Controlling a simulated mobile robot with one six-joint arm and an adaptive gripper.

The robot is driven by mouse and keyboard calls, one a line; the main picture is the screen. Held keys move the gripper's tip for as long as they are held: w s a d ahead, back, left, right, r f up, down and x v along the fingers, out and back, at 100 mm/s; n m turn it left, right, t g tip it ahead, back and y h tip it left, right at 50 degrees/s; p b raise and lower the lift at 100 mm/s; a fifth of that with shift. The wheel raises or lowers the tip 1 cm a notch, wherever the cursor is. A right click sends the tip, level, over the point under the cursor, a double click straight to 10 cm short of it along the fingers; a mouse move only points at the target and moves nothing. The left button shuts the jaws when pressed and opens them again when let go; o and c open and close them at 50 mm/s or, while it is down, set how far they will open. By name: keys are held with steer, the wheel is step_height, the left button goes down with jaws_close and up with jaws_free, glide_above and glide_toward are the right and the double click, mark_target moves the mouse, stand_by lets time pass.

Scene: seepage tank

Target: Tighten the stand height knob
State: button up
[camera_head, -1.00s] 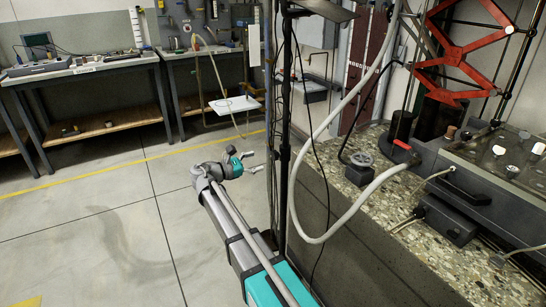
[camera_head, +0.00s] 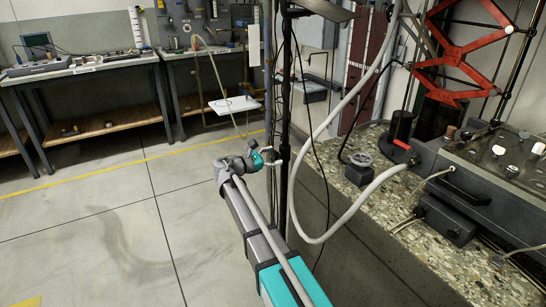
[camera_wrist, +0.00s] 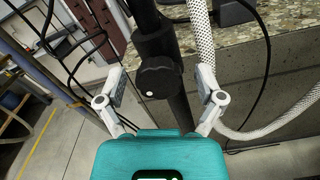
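The stand height knob (camera_wrist: 157,82) is a black round knob with a small white dot, on a black collar around the dark vertical stand post (camera_wrist: 178,106). It lies between the two grey fingers of my gripper (camera_wrist: 160,80) in the wrist view. The fingers are spread wide, with clear gaps on both sides of the knob. In the head view my gripper (camera_head: 273,158) is beside the stand post (camera_head: 284,120), pointing at it from the left. The knob is too small to make out clearly there.
A pale hose (camera_head: 312,130) hangs just right of the post and also shows in the wrist view (camera_wrist: 203,45). Thin black cables run near the post. A stone-topped counter (camera_head: 425,250) stands to the right. Open floor (camera_head: 90,230) lies to the left.

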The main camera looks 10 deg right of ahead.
steer(key=c, duration=1.1)
steer(key=shift+a, duration=0.15)
steer(key=shift+m, duration=0.5)
steer(key=m, duration=0.4)
steer(key=shift+d+m, duration=0.2)
steer(key=shift+m, duration=0.1)
steer(key=m, duration=0.6)
steer(key=shift+s, duration=0.1)
steer(key=m, duration=0.6)
steer(key=shift+m, duration=0.4)
steer(key=m, duration=0.5)
steer(key=shift+m, duration=0.3)
